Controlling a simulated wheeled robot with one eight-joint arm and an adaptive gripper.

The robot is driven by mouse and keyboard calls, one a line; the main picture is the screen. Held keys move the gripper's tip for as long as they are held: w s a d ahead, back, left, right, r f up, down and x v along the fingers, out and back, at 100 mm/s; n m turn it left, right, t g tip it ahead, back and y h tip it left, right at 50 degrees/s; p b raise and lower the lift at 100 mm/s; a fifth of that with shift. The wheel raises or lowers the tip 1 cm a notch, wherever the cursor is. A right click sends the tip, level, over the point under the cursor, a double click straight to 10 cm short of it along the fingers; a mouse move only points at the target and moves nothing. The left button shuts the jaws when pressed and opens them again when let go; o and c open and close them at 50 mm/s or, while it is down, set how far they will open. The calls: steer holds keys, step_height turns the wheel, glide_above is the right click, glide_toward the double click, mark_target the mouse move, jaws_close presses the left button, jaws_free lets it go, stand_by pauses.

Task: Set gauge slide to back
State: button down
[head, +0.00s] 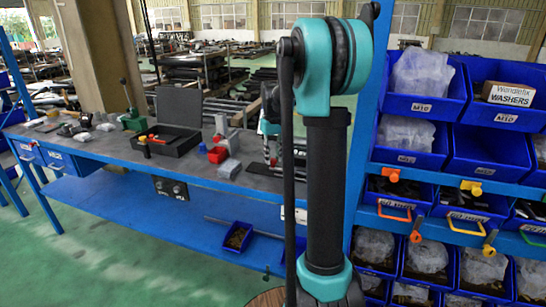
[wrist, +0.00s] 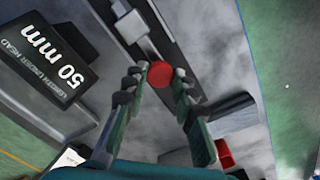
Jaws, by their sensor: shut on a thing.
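A round red knob (wrist: 160,74) shows in the middle of the wrist view, beside a dark straight rail (wrist: 172,38). My gripper (wrist: 158,78) has one finger on each side of the knob and is shut on it. A small white block (wrist: 131,27) lies further up along the rail. A dark plate marked "50 mm, length under head" (wrist: 62,60) is to the left. In the head view my arm covers most of the gauge, and the fingers cannot be made out there.
The grey-topped blue workbench (head: 110,143) carries an open black case (head: 180,140) and a red block (head: 217,154). A dark bar (wrist: 226,108) lies right of my fingers. A rack of blue bins (head: 425,100) stands to the right of my arm.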

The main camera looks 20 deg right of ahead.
steer(key=shift+a, duration=0.1)
steer(key=w+a, duration=0.2)
steer(key=a, duration=0.1)
steer(key=w+a, duration=0.1)
steer(key=a, duration=0.1)
steer(key=shift+w, duration=0.3)
steer(key=c, duration=1.3)
jaws_free()
steer(key=shift+a, duration=0.1)
steer(key=shift+o, duration=0.4)
steer(key=shift+r, duration=0.1)
step_height(320, 180, up, 12)
steer(key=s+f+m+t, duration=0.1)
steer(key=s+f+t, duration=0.1)
steer(key=s+f, duration=1)
steer(key=s+f+m+t, duration=0.1)
steer(key=s+f+t, duration=0.1)
steer(key=s+f, duration=1.1)
steer(key=s, duration=0.7)
steer(key=shift+f, duration=0.15)
